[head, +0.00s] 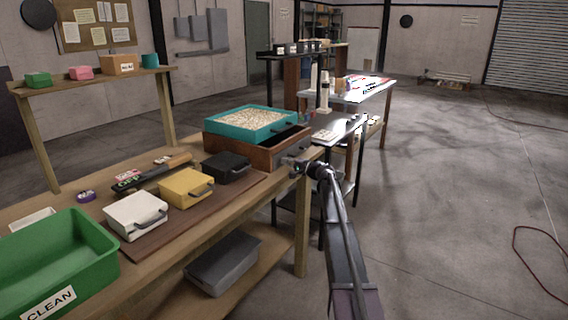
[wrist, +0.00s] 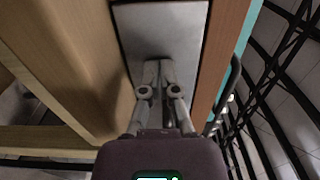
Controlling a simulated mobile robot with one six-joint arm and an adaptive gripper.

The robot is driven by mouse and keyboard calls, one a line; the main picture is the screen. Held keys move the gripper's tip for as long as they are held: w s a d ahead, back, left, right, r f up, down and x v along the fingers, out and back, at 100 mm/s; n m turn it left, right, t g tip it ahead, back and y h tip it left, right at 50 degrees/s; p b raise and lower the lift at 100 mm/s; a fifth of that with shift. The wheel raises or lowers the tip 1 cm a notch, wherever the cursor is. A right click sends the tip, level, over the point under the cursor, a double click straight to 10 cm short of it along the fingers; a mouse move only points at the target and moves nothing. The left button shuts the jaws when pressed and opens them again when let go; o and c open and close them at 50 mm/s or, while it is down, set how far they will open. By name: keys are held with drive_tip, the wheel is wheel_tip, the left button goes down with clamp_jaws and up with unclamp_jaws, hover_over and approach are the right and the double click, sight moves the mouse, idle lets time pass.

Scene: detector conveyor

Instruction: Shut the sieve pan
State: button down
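The sieve stand is a brown wooden box (head: 228,146) at the far right end of the workbench, with a teal sieve tray (head: 222,121) of pale grains on top. Its pan is low in the box and shows in the wrist view as a plain grey metal panel (wrist: 160,28) framed by dark edges. My gripper (head: 290,162) is at the box's right-hand face. In the wrist view my gripper (wrist: 159,66) has its fingers together, tips at the grey panel. Whether they touch it, and how far the pan stands out, I cannot tell.
The workbench (head: 170,245) also carries a green bin (head: 55,255) marked CLEAN and white (head: 136,215), yellow (head: 187,188) and black (head: 227,167) cases. A grey bin (head: 222,263) sits on the lower shelf. A dark side table (head: 340,128) stands behind.

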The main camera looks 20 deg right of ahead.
drive_tip(key=v, duration=1.3)
drive_tip(key=shift+s, duration=0.4)
drive_tip(key=s+a+f+n+g+h, duration=0.1)
drive_tip(key=s+a+f+n+g, duration=0.25)
drive_tip(key=s+a+f, duration=0.55)
drive_tip(key=s+a+f+n+g+h, duration=0.1)
drive_tip(key=s+a+f+n+g, duration=0.35)
drive_tip(key=a, duration=0.85)
drive_tip(key=s+a+f+n+g+h, duration=0.1)
drive_tip(key=s+a+f+g+h, duration=0.15)
drive_tip(key=s, duration=0.65)
drive_tip(key=s+a+f+n+g+h, duration=0.1)
drive_tip(key=s+g+h, duration=0.15)
drive_tip(key=s, duration=0.55)
drive_tip(key=s+a+f+g+h, duration=0.15)
drive_tip(key=s+h, duration=0.25)
drive_tip(key=s, duration=0.5)
wheel_tip(320, 180, up, 20)
drive_tip(key=p, duration=2)
drive_tip(key=shift+a+r+n+p, duration=0.25)
drive_tip(key=shift+a+n+p, duration=0.05)
